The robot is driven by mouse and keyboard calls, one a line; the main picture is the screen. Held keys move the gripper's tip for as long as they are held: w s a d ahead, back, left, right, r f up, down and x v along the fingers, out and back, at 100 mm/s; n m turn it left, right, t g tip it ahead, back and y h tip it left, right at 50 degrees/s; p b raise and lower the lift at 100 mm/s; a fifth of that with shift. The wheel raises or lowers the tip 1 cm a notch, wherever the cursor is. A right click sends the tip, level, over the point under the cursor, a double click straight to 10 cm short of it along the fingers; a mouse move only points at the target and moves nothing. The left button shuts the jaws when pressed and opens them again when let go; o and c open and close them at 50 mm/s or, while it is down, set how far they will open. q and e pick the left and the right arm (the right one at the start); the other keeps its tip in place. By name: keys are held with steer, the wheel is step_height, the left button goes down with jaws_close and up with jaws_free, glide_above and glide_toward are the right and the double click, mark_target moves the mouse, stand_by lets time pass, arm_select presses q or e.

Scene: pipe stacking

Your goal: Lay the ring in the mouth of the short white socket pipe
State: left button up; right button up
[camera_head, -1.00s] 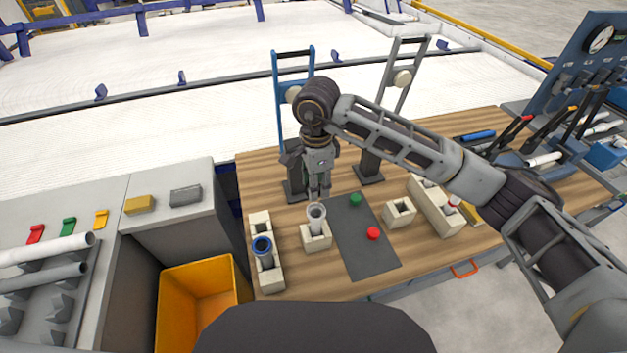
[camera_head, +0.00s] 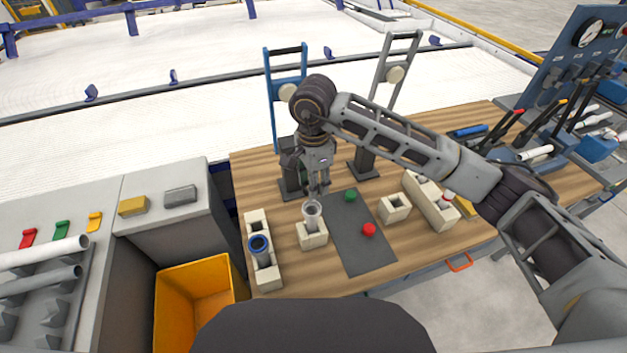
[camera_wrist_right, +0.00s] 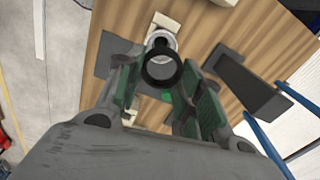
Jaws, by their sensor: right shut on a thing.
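My right gripper (camera_head: 317,192) points down just behind and above the short white socket pipe (camera_head: 312,216), which stands upright in a cream block (camera_head: 313,237). In the right wrist view my right gripper (camera_wrist_right: 163,88) is shut on the dark ring (camera_wrist_right: 160,81). The ring is held in front of the pipe (camera_wrist_right: 163,39) and overlaps its near side in the picture; I cannot tell whether they touch. In the head view the ring is too small to make out. My left gripper is in neither view.
A blue-rimmed pipe (camera_head: 259,244) stands in a long cream block (camera_head: 268,280) to the left. A grey mat (camera_head: 366,255) with a green cap (camera_head: 350,196) and a red cap (camera_head: 369,230) lies to the right. An orange bin (camera_head: 180,315) stands at the table's left.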

steer(key=shift+f, duration=0.15)
steer(key=shift+f+b, duration=1.5)
steer(key=shift+f, duration=1.4)
steer(key=shift+f+b, duration=0.1)
steer(key=shift+b, duration=0.8)
stand_by(0.5)
steer(key=shift+f+b, duration=0.35)
steer(key=shift+b, duration=0.25)
stand_by(0.6)
steer(key=shift+f+b, duration=0.15)
steer(key=shift+b, duration=0.6)
stand_by(1.6)
